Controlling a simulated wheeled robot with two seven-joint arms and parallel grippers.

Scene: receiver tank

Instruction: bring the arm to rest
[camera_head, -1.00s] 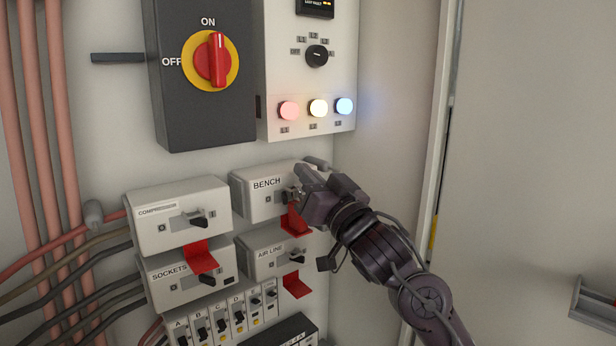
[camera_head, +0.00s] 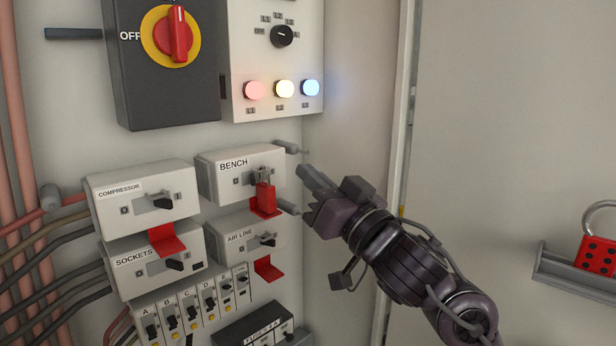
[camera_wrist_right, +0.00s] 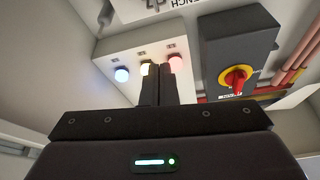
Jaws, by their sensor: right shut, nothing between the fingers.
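My right gripper (camera_head: 308,172) is to the right of the BENCH switch box (camera_head: 228,162), clear of its switch. It also shows in the right wrist view (camera_wrist_right: 158,72), where its two fingers are together with nothing between them. My right arm (camera_head: 400,260) reaches in from the lower right. A red padlock (camera_head: 265,198) hangs at the BENCH switch handle, above a red flap. My left gripper is not in view.
The COMPRESSOR (camera_head: 143,200), SOCKETS (camera_head: 160,265) and AIR LINE (camera_head: 245,238) boxes sit around it. Above are the red rotary isolator (camera_head: 178,35) and lit lamps (camera_head: 285,89). A grey holder (camera_head: 570,275) with a red dotted block is at far right.

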